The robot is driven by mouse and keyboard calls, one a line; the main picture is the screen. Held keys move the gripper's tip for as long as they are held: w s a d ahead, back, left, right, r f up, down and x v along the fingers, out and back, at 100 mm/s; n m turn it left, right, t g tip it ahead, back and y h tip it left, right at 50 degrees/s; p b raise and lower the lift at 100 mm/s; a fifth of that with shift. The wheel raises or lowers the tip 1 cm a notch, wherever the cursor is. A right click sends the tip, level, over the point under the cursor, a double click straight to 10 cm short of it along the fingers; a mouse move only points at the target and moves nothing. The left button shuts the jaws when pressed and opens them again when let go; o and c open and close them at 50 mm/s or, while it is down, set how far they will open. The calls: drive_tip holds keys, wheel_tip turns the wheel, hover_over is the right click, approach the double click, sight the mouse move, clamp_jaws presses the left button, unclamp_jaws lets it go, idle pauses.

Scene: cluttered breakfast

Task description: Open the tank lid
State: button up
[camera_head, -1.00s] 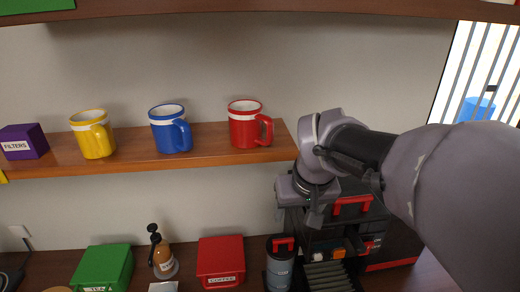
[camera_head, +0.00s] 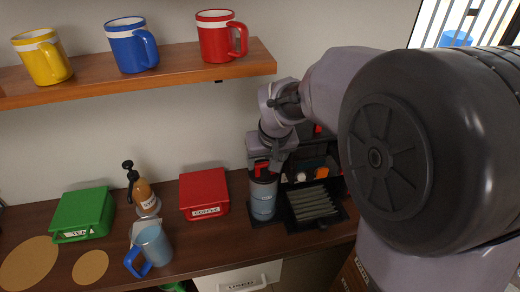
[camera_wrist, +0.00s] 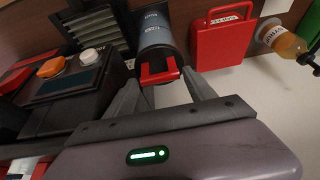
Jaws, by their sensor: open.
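A grey-blue cylinder (camera_head: 263,200), which looks like the tank, stands upright at the left of the dark coffee machine. It also shows in the wrist view (camera_wrist: 154,32). A red handle (camera_wrist: 159,72) sits on its dark lid; in the head view the handle (camera_head: 261,168) is partly covered by my gripper. The lid looks closed. My gripper (camera_head: 270,163) points down just over the tank's top. In the wrist view my gripper (camera_wrist: 161,80) is open, one finger on each side of the red handle. Whether the fingers touch it cannot be told.
The dark coffee machine (camera_head: 322,150) with a slatted tray (camera_head: 312,204) stands right of the tank. A red coffee box (camera_head: 204,193) is close on the left. A pump bottle (camera_head: 143,195), a blue-handled pitcher (camera_head: 152,246) and a green tea box (camera_head: 82,212) stand farther left. A mug shelf (camera_head: 180,72) hangs above.

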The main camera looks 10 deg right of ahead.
clamp_jaws()
drive_tip(key=p, duration=0.1)
drive_tip(key=r+p, duration=0.1)
drive_tip(key=p, duration=0.1)
drive_tip(key=shift+w+r+g, duration=0.2)
drive_tip(key=shift+r+g, duration=0.05)
drive_tip(key=shift+g, duration=0.05)
drive_tip(key=p, duration=0.3)
drive_tip(key=shift+w+r+g, duration=0.2)
drive_tip(key=shift+r+g, duration=0.1)
drive_tip(key=w+g+p, duration=0.1)
drive_tip(key=p, duration=0.3)
drive_tip(key=shift+r, duration=0.2)
drive_tip(key=shift+w+f+g+p, duration=0.3)
drive_tip(key=shift+g+p, duration=0.1)
drive_tip(key=shift+p, duration=0.4)
drive_tip(key=shift+s, duration=0.1)
unclamp_jaws()
